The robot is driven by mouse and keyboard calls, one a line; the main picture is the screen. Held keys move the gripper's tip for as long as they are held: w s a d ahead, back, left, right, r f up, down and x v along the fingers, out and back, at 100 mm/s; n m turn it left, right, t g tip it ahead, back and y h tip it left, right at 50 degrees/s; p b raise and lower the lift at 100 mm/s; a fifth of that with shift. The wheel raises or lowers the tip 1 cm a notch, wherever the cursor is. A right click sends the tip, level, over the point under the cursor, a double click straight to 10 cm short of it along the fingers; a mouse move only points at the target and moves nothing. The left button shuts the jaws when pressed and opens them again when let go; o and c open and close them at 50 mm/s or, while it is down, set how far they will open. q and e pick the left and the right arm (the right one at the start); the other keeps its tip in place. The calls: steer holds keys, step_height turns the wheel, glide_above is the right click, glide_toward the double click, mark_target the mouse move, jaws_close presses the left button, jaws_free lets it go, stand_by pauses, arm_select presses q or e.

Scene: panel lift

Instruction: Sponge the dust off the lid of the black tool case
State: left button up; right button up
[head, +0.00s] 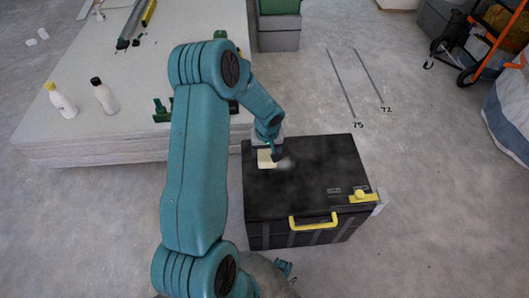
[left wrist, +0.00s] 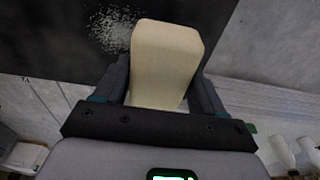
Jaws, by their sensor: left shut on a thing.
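The black tool case (head: 310,190) stands on the floor with its lid closed, a yellow handle (head: 313,221) on its front and a yellow latch at its right front corner. My left gripper (head: 272,152) is over the lid's left part, shut on a pale cream sponge (head: 264,159). In the left wrist view the sponge (left wrist: 164,62) sits between the two fingers, over the dark lid (left wrist: 50,45). A greyish dust patch (head: 285,164) lies just right of the sponge; it shows as white specks (left wrist: 113,30) in the left wrist view. I cannot tell whether the sponge touches the lid.
A stack of pale panels (head: 130,110) stands left of the case, with white bottles (head: 104,96) and tools on top. Green and grey boxes (head: 279,30) stand behind. An orange cart (head: 490,45) is at the far right. The floor right of the case is clear.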

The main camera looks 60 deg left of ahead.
arm_select(q)
step_height(320, 180, up, 3)
steer(key=shift+f+p, duration=0.2)
steer(key=shift+p, duration=0.5)
steer(key=shift+r, duration=0.2)
